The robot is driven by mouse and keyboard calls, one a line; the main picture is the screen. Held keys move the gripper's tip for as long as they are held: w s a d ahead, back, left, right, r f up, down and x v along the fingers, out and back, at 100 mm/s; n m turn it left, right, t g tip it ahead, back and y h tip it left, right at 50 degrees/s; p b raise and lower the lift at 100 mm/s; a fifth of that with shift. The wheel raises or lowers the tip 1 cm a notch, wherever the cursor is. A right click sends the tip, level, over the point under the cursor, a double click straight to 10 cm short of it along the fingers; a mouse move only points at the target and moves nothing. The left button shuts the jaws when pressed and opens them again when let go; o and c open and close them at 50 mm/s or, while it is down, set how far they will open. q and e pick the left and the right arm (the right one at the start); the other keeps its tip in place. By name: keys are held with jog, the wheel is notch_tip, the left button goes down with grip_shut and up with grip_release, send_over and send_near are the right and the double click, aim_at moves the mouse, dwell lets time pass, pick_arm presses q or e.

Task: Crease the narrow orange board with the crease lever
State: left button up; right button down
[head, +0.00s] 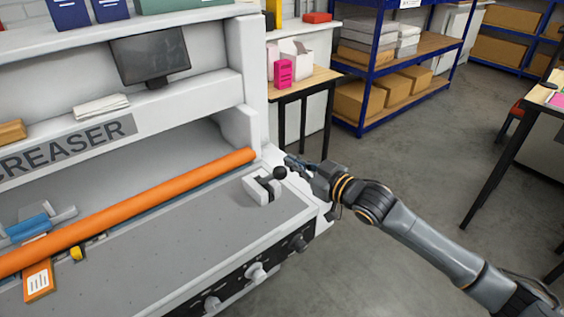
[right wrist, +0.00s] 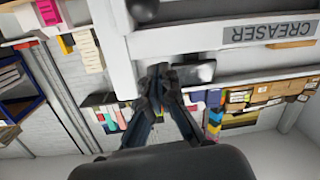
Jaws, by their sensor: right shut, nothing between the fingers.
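The creaser (head: 225,215) fills the left of the head view, with a long orange bar across its grey bed. A small orange board (head: 38,284) with a white printed patch lies at the lower left, partly hidden by the bar. The crease lever (head: 265,186), with a black ball knob, stands in a white block at the bed's right end. My right gripper (head: 291,162) is shut and empty, just beyond and right of the knob, apparently apart from it. Its closed fingers (right wrist: 158,80) show in the right wrist view, with a dark round knob at the top. My left gripper is out of view.
A monitor (head: 150,57) stands on the creaser's upper ledge. Behind is a wooden side table (head: 318,77) with a pink box (head: 283,72), and blue shelving (head: 370,72) with cartons. Control knobs (head: 256,272) line the front panel. Grey floor (head: 430,170) is clear at right.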

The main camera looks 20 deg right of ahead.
aim_at(281, 171)
jog(key=p+x, duration=0.2)
jog(key=x, duration=0.5)
jog(key=shift+w+a+r, duration=0.15)
jog(key=shift+w, duration=0.15)
jog(key=f, duration=0.1)
jog(key=s+d+f+p, duration=0.1)
jog(key=f, duration=0.1)
jog(key=shift+s+d+f, duration=0.25)
jog(key=shift+s+f, duration=0.05)
jog(key=shift+f, duration=0.2)
jog(key=shift+f, duration=0.1)
